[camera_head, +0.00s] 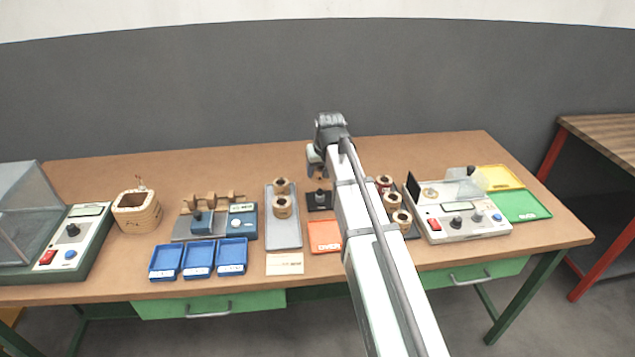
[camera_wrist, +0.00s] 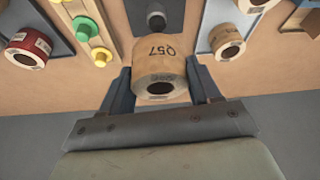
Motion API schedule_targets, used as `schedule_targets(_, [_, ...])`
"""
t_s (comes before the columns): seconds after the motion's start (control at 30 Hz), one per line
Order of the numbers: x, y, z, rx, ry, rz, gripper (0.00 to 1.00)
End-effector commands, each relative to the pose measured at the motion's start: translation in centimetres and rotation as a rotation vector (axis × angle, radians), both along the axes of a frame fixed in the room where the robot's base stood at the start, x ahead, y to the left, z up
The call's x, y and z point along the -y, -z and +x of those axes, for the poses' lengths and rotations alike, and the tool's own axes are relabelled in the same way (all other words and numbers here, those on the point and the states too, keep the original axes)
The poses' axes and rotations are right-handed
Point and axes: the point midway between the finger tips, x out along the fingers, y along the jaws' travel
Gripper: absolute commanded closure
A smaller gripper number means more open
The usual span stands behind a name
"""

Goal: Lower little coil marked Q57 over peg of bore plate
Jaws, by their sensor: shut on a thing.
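The little coil marked Q57 (camera_wrist: 160,72) is tan, with its label facing up the wrist view and its dark bore partly visible. My gripper (camera_wrist: 161,88) is shut on it, one finger at each side. In the head view my gripper (camera_head: 317,168) is over the back part of the bench, and the coil is mostly hidden there. The bore plate (camera_head: 313,207) is a dark plate with a short upright peg (camera_head: 320,194). In the wrist view the peg (camera_wrist: 156,17) shows just beyond the coil, which is not around it.
A grey tray (camera_head: 284,236) with two coils stands left of the bore plate. An orange mat (camera_head: 323,237) lies in front. Right are a red-banded coil (camera_head: 384,182) and other coils. The wrist view shows yellow and green pegs (camera_wrist: 90,30). My arm hides some bench.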

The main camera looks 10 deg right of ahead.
Motion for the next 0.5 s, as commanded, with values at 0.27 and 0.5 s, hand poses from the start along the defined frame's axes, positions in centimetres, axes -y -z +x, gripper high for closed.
schedule_targets(0.27, [-0.3, 0.0, 0.2, 0.0, -0.093, -0.001, 0.73])
schedule_targets(0.5, [-0.3, 1.0, 0.2, 0.0, -0.095, 0.0, 0.73])
